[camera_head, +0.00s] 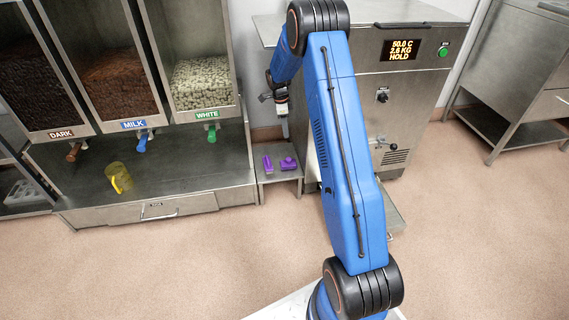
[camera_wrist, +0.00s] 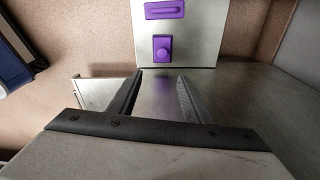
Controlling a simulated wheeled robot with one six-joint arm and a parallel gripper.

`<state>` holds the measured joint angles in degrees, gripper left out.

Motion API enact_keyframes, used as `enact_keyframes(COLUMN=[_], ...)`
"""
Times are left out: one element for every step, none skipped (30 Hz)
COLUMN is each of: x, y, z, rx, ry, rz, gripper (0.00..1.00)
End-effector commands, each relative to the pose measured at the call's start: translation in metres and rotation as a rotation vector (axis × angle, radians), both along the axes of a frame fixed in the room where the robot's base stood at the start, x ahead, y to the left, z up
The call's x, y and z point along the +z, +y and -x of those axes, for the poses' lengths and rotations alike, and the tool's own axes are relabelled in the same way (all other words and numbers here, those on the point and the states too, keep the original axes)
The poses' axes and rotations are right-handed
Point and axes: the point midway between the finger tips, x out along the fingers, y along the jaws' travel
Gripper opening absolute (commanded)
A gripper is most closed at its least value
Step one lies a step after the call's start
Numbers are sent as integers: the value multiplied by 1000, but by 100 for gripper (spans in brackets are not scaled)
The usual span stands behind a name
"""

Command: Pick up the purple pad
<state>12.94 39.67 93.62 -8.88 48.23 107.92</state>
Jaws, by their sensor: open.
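Two purple pieces lie on a small metal side shelf (camera_head: 268,179). One is a small block with a raised round knob (camera_wrist: 162,49), on the right in the head view (camera_head: 288,163). The other is a longer piece with a bar on top (camera_wrist: 164,9), on the left in the head view (camera_head: 267,162). Which one is the purple pad I cannot tell for sure. My gripper (camera_wrist: 159,76) is open and empty. In the head view my gripper (camera_head: 281,108) hangs above the shelf. In the wrist view the knobbed piece lies just beyond the fingertips.
A steel machine (camera_head: 405,95) with a lit display stands right of the shelf. A counter (camera_head: 180,174) with dark, milk and white dispensers stands left, with a yellow jug (camera_head: 118,177) on it. A steel table (camera_head: 520,95) is far right. The front floor is clear.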

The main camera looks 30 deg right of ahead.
Motion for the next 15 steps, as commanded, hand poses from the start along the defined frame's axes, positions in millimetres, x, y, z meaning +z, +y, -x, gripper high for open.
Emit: enact_keyframes(x=[-7,-10,-13,-15,-17,-19,-22,-24,-29,-33,-38,-45,-51,-56,-63], y=[-2,-3,-4,-5,-5,-6,-6,-6,-7,-7,-8,-8,-9,-9,-10], z=[-2,-3,-4,-4,-5,-5,-5,-5,-4,-4,-4,-3,-3,-2,-2], rx=[-15,-22,-31,-36,-40,-43,-44,-44,-45,-44,-44,-44,-44,-44,-44], ry=[3,3,4,5,6,6,6,7,7,7,7,8,9,8,7], rz=[1,1,1,2,2,1,1,2,2,2,1,2,1,2,1], gripper=[45,45,45,45,45,45,45,45,45,45,45,45,45,45,45])
